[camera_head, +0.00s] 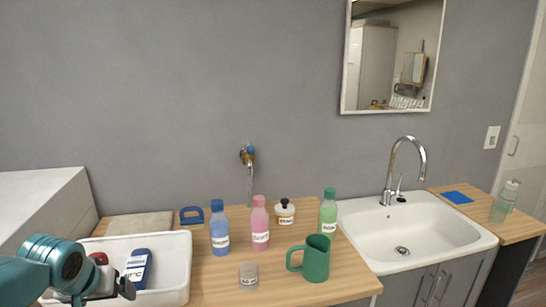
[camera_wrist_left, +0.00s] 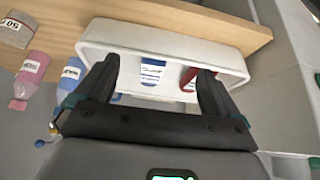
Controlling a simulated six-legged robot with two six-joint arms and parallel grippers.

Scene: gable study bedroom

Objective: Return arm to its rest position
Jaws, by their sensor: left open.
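My left gripper (camera_head: 100,291) is at the lower left of the head view, in front of and over the white tray (camera_head: 176,270). In the left wrist view the gripper (camera_wrist_left: 160,76) is open, with its two dark fingers apart and nothing between them. The tray (camera_wrist_left: 115,36) lies beyond the fingertips. In it are a blue item with a white label (camera_head: 138,268) and a red item (camera_head: 98,258), partly hidden by my arm in the head view. My right gripper is in neither view.
On the wooden counter stand a blue bottle (camera_head: 219,232), a pink bottle (camera_head: 260,225), a green bottle (camera_head: 327,215), a green mug (camera_head: 316,260), a grey cup (camera_head: 248,276) and a white jar (camera_head: 284,212). A sink (camera_head: 440,248) is at the right. Free space lies above the counter.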

